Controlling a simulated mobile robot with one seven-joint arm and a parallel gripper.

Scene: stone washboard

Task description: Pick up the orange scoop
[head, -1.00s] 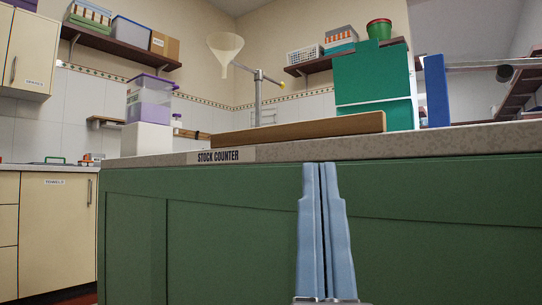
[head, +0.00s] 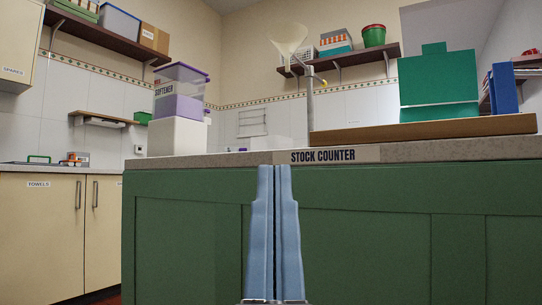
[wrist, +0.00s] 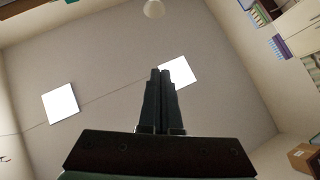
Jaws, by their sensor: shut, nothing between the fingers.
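No orange scoop can be made out in either view. My gripper (head: 273,168) points up in front of the green face of the stock counter (head: 400,205) in the head view. Its two blue fingers are shut with nothing between them. In the wrist view my gripper (wrist: 160,72) shows dark against the ceiling. A clear bin with purple parts labelled "softener" (head: 180,105) stands on a white block (head: 178,136) at the counter's left. Most of the counter top is hidden by the low viewpoint.
A long wooden board (head: 430,129) lies along the counter, with a green box-like thing (head: 438,85) and a blue upright piece (head: 503,88) behind it. A funnel (head: 288,40) is on a stand. Cream cupboards (head: 50,235) are at left. Wall shelves hold bins.

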